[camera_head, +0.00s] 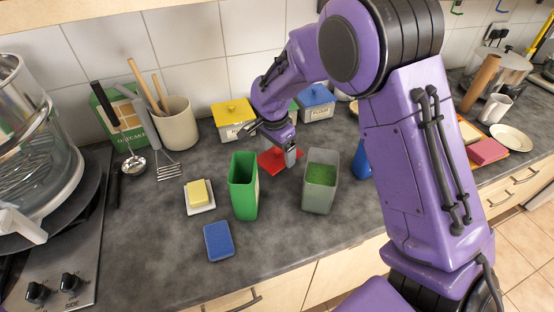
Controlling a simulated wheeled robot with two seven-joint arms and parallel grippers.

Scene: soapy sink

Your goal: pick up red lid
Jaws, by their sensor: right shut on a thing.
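The red lid (268,160) is a flat red piece at the middle of the counter, behind the gap between the green container and the grey container. My right gripper (290,158) points down at the lid's right side and is shut on it. The fingers and wrist hide part of the lid, and I cannot tell whether it is clear of the counter. My left gripper is not in view.
A green open container (243,187) and a grey container (320,182) with green contents stand in front. Yellow-lidded (232,117) and blue-lidded (316,104) canisters stand behind. A butter dish (199,198) and blue sponge (218,241) lie left. The front counter is clear.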

